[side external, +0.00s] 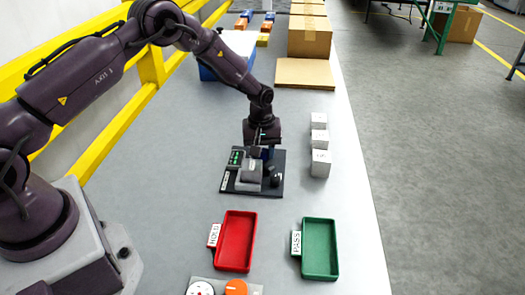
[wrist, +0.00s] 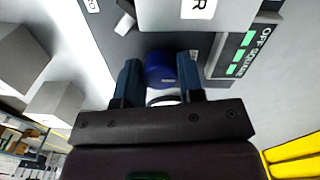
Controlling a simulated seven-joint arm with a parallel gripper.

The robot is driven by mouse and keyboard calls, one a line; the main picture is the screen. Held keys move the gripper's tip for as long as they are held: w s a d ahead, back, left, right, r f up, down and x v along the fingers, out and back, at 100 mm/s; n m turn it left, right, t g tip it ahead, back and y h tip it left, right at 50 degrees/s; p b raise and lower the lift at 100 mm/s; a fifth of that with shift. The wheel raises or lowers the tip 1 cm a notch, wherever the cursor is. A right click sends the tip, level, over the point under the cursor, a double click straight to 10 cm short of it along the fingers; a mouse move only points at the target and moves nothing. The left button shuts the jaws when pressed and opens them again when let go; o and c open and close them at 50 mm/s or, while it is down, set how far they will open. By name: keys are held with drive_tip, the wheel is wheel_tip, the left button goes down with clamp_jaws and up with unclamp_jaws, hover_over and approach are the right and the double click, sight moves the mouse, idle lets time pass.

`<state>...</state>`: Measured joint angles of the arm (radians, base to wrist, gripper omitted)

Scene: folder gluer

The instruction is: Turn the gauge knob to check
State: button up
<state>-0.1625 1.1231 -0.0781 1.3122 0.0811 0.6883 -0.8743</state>
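The gauge (side external: 250,174) is a grey block on a dark base plate, mid table in the side external view. Its dark panel shows green bars and the words "OFF SQUARE" in the wrist view (wrist: 240,52). A round blue knob (wrist: 160,72) is beside the grey block in the wrist view. My gripper (side external: 266,153) is low at the gauge's far side. In the wrist view its two blue fingers (wrist: 159,76) stand on either side of the blue knob. I cannot tell whether both fingers touch it. In the side external view my gripper hides the knob.
Several small pale boxes (side external: 320,163) stand in a row right of the gauge. A red HOLD tray (side external: 235,266) and a green PASS tray (side external: 320,274) lie nearer. An orange knob (side external: 236,288) is at the front edge. Cardboard boxes (side external: 309,36) stand at the back.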

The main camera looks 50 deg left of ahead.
drive_tip(key=shift+m, duration=0.4)
drive_tip(key=m, duration=0.3)
drive_tip(key=shift+m, duration=0.4)
drive_tip(key=m, duration=0.9)
drive_tip(key=shift+g, duration=0.3)
drive_tip(key=m, duration=0.4)
drive_tip(key=shift+a, duration=0.1)
drive_tip(key=shift+m, duration=0.3)
drive_tip(key=o, duration=0.9)
